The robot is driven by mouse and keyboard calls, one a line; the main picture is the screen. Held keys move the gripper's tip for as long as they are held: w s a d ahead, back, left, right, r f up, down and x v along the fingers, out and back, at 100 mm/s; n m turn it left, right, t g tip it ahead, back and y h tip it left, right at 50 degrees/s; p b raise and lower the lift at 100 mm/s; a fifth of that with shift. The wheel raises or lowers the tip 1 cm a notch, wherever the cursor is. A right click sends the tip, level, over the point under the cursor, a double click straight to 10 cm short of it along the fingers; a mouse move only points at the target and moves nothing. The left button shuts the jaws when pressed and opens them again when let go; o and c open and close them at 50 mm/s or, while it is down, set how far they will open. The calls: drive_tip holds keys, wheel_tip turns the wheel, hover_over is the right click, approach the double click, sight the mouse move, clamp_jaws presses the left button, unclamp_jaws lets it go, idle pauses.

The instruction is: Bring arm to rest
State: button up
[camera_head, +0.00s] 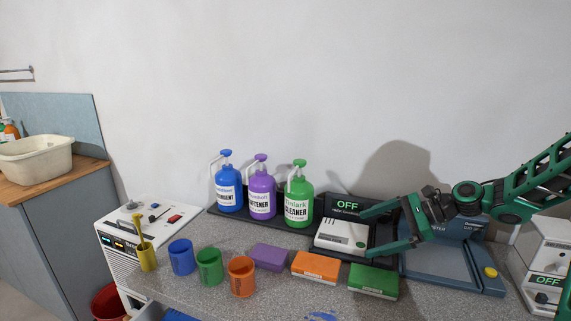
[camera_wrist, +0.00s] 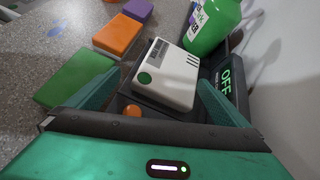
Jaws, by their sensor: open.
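My gripper (camera_head: 388,229) is at the right of the head view, reaching left from the arm. Its two green fingers are spread wide, one behind and one in front of a white box-shaped device (camera_head: 341,236). The device rests on a black base with a display (camera_head: 347,205) reading OFF. In the wrist view the white device (camera_wrist: 168,75) shows between and beyond the fingers, with a round green button on it. An orange button (camera_wrist: 132,111) shows on the black base closer to the gripper. I cannot tell whether the fingers touch the device.
Blue, purple and green pump bottles (camera_head: 262,192) stand on a black tray left of the device. Several coloured cups (camera_head: 210,266) and purple, orange and green blocks (camera_head: 373,281) sit along the front of the counter. A blue-grey machine (camera_head: 452,267) lies beneath my arm.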

drive_tip(key=a+n, duration=0.1)
drive_tip(key=n, duration=0.1)
drive_tip(key=s+a+r+n+g+h, duration=0.1)
drive_tip(key=n, duration=0.1)
drive_tip(key=a+r+n+h, duration=0.1)
drive_tip(key=n, duration=0.1)
drive_tip(key=shift+s+a+r, duration=0.2)
drive_tip(key=shift+s+a, duration=0.2)
drive_tip(key=shift+s+d+r+n+g+h, duration=0.15)
drive_tip(key=shift+s+d+n+g+h, duration=0.05)
drive_tip(key=shift+s+n+h, duration=0.4)
drive_tip(key=shift+s+d+r+n+g+h, duration=0.1)
drive_tip(key=shift+s+d+n+g+h, duration=0.1)
drive_tip(key=shift+s+n+h, duration=0.35)
drive_tip(key=s+d+n+h, duration=0.1)
drive_tip(key=s+d, duration=0.4)
drive_tip(key=s, duration=0.5)
drive_tip(key=s+d+n+g+h, duration=0.1)
drive_tip(key=s+d+h, duration=0.2)
drive_tip(key=s+d, duration=0.3)
drive_tip(key=s+d+n+h, duration=0.2)
drive_tip(key=s+d, duration=0.3)
drive_tip(key=s, duration=1.1)
drive_tip(key=shift+d+r+g, duration=0.2)
drive_tip(key=shift+d+g, duration=0.1)
drive_tip(key=shift+g, duration=0.1)
drive_tip(key=shift+w+h, duration=0.1)
drive_tip(key=shift+h, duration=0.15)
drive_tip(key=shift+w+f, duration=0.25)
drive_tip(key=shift+w, duration=0.35)
